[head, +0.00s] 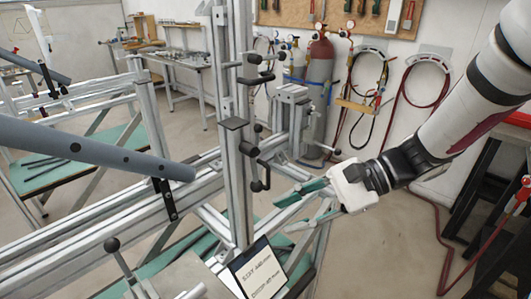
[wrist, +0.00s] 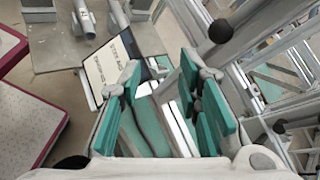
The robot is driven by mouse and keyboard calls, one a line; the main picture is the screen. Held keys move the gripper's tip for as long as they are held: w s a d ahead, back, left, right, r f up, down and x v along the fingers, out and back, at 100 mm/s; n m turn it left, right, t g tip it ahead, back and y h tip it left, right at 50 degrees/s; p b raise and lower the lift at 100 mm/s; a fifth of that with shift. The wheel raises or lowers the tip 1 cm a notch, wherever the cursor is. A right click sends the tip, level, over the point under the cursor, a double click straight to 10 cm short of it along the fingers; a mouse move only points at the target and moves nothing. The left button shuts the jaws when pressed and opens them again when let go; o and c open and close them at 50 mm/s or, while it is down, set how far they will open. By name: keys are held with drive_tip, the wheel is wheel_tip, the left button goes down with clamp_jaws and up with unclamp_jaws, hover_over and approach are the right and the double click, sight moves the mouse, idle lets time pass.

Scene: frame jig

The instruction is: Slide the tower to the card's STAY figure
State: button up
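The tower (head: 238,205) is an upright aluminium-profile column with black knobs and clamps, standing on the jig's long rail (head: 110,212). The card (head: 258,270) is white with a dark border and leans near the tower's foot. It carries two printed lines, too small to read surely. In the wrist view the card (wrist: 118,62) shows at a slant beyond the fingers. My gripper (head: 287,212) has teal finger pads and is right of the tower, pointing left. In the wrist view my gripper (wrist: 155,92) has its fingers apart, with nothing held between them.
A black-knobbed lever (head: 258,184) sticks out of the tower's right side near my gripper. A grey tube (head: 95,148) lies across the left. A second, shorter post (head: 290,120) stands behind. A gas cylinder (head: 319,85) and hoses line the wall. A red-edged cart (head: 500,200) is at right.

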drive_tip(key=w+d+f+m+t+y, duration=0.2)
drive_tip(key=w+f+m+t+y, duration=0.15)
drive_tip(key=w+m, duration=0.4)
drive_tip(key=m+t+h, duration=0.1)
drive_tip(key=m+t, duration=0.5)
drive_tip(key=t, duration=0.1)
approach(269, 185)
drive_tip(key=x, duration=0.3)
drive_tip(key=r+x, duration=0.1)
drive_tip(key=x, duration=0.6)
drive_tip(key=shift+w+a+r, duration=0.1)
drive_tip(key=shift+w+r, duration=0.2)
drive_tip(key=shift+r, duration=0.05)
clamp_jaws()
